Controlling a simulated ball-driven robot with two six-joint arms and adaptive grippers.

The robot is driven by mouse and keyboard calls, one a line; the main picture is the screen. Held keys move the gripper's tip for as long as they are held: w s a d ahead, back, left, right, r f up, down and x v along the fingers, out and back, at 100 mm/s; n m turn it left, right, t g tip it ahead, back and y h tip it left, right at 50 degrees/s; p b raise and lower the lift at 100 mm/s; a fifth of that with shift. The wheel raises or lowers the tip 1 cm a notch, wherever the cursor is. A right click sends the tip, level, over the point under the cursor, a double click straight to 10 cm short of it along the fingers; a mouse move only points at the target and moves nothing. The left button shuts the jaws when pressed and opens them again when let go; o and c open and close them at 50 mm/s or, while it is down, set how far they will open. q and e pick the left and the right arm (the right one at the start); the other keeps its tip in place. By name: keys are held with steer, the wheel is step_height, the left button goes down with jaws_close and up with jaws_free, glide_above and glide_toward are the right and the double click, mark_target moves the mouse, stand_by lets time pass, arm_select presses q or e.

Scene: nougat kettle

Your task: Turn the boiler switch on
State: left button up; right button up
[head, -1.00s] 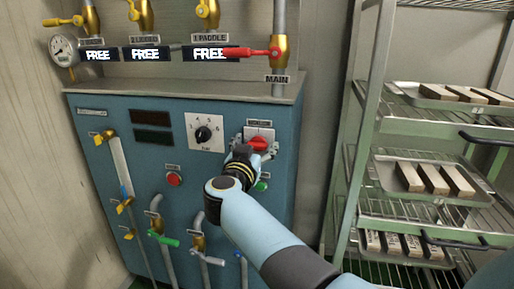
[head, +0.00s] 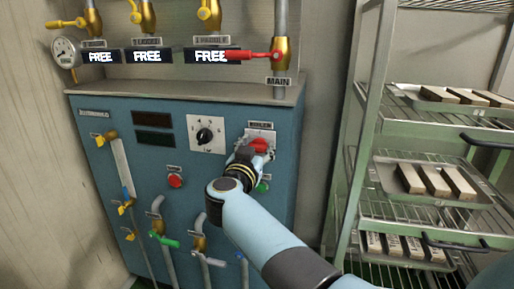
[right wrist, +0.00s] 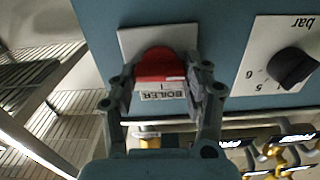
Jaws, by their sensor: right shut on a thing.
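The boiler switch is a red knob (head: 259,145) on a pale plate, under a label reading BOILER, at the upper right of the blue panel (head: 120,180). My right gripper (head: 258,150) reaches it from below and is shut on the knob. The fingers hide part of the knob's sides. My left gripper is not in view.
A black pressure dial (head: 205,136) is left of the switch, with a red button (head: 175,181) lower down. A green button (head: 263,187) is just below my gripper. A red-handled main valve (head: 255,55) is above. A wire rack (head: 365,140) with trays stands right.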

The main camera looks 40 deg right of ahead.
steer(key=m+p, duration=0.2)
steer(key=m, duration=0.5)
steer(key=shift+s+f+m+p, duration=0.1)
steer(key=shift+s+m+p, duration=0.05)
steer(key=shift+m+p, duration=0.25)
steer(key=m, duration=0.4)
steer(key=shift+d+f+m, duration=0.1)
steer(key=shift+f+m, duration=0.1)
steer(key=shift+m, duration=0.1)
steer(key=m+b, duration=0.1)
steer(key=m, duration=0.3)
steer(key=shift+s+f+m, duration=0.1)
steer(key=shift+m, duration=0.3)
steer(key=shift+b, duration=0.3)
steer(key=o, duration=1.2)
steer(key=shift+c, duration=0.2)
steer(key=shift+r, duration=0.2)
